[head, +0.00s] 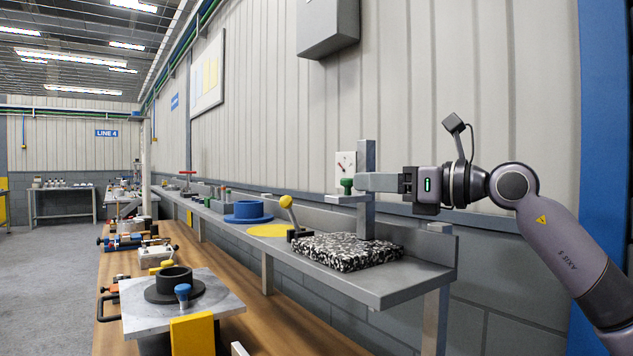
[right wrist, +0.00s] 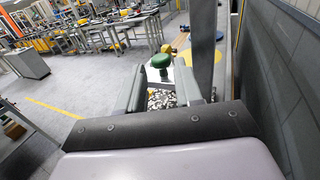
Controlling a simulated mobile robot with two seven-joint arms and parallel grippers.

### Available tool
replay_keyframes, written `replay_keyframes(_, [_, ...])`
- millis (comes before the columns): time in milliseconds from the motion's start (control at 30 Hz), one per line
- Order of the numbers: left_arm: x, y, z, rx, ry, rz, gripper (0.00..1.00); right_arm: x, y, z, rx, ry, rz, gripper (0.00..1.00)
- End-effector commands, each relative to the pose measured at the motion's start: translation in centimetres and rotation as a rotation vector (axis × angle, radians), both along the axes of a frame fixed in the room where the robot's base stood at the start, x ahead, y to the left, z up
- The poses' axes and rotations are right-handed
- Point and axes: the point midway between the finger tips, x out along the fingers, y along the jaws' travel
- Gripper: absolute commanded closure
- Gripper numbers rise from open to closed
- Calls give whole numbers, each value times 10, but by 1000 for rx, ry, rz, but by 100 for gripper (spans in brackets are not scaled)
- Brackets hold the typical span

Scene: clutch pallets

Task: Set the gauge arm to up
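The gauge stand has a speckled black-and-white base (head: 345,252) and an upright grey column (head: 366,222). A short light-grey gauge arm (head: 343,199) sticks out to the left from the column, level, well above the base. A green knob (head: 347,186) stands on the arm. My right gripper (head: 362,182) reaches in from the right at the knob's height, beside the column. In the right wrist view its fingers (right wrist: 159,75) are apart, with the green knob (right wrist: 160,63) beyond and between them and the column (right wrist: 201,50) to the right. Contact cannot be told. My left gripper is out of view.
The stand sits on a grey shelf (head: 390,290) along the wall. A white dial plate (head: 346,160) shows behind the knob. A wooden bench (head: 255,325) runs in front.

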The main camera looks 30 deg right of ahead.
Motion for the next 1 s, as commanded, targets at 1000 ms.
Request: replay_keyframes(1000, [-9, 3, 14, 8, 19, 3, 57, 63, 31, 1, -4, -2, -6, 72])
